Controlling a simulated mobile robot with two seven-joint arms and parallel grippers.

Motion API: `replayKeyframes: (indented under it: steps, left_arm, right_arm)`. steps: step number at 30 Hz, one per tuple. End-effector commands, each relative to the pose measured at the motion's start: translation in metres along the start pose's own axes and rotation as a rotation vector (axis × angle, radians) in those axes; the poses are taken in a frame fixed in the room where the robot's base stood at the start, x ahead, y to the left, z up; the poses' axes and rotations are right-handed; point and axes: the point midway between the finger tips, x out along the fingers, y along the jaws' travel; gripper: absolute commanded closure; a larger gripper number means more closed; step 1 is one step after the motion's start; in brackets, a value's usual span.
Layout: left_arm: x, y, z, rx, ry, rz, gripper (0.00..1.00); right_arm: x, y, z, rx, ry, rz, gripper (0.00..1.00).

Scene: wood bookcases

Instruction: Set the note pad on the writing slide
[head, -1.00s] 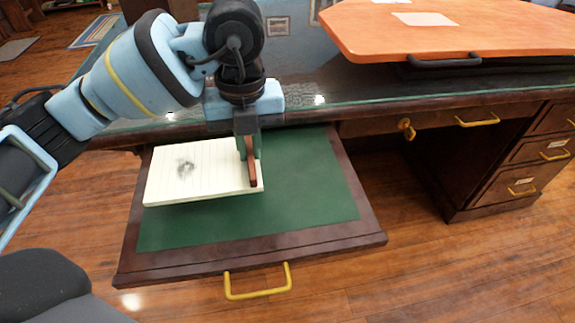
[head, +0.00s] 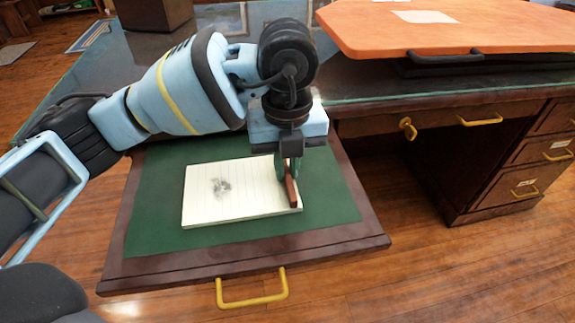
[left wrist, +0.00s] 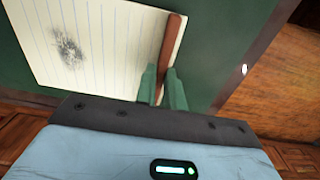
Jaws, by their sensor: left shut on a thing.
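The note pad (head: 240,192) is cream with ruled lines, a dark smudge and a reddish-brown strip along its right edge. It is over the green surface of the pulled-out writing slide (head: 160,240), within its dark wood frame. My left gripper (head: 288,180) is shut on the pad's brown strip from above. In the left wrist view the two green fingers (left wrist: 162,88) close around the strip, with the pad (left wrist: 95,45) reaching to the upper left. I cannot tell whether the pad touches the slide or is held just above it. My right gripper is not in view.
The slide has a yellow handle (head: 252,288) at its front. An orange board (head: 450,30) with a black handle lies on the desk at the right. Desk drawers (head: 520,180) stand at the right. Green surface is free around the pad.

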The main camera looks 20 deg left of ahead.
Motion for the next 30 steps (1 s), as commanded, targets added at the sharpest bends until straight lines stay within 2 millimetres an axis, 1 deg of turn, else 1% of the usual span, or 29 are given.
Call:
replayKeyframes:
  steps: [5,10,11,15,16,26,29,30]
  left_arm:
    - [-0.002,0.0,0.0,0.0,-0.002,-0.002,1.0]
    - [0.002,0.0,0.0,0.0,-0.001,-0.001,1.0]
    - [0.002,0.0,0.0,0.0,0.0,-0.001,0.88]
    - [0.002,0.0,0.0,0.0,-0.001,-0.001,0.7]
    - [0.002,0.0,0.0,0.0,-0.001,-0.001,0.68]
    - [-0.001,0.0,0.0,0.0,-0.002,-0.003,0.68]
    - [-0.012,0.0,0.0,0.0,-0.003,-0.004,0.68]
    - [-0.018,0.0,0.0,0.001,-0.004,-0.005,0.68]
  right_arm:
    - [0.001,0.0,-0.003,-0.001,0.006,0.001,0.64]
    - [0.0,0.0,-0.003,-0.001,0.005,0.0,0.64]
    - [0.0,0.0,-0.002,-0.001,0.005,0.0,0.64]
    - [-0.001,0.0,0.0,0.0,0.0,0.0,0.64]
    - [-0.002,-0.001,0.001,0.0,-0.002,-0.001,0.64]
    - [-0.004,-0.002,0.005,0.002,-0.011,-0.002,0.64]
    - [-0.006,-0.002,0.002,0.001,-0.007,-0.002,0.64]
    - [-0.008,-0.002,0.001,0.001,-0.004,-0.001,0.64]
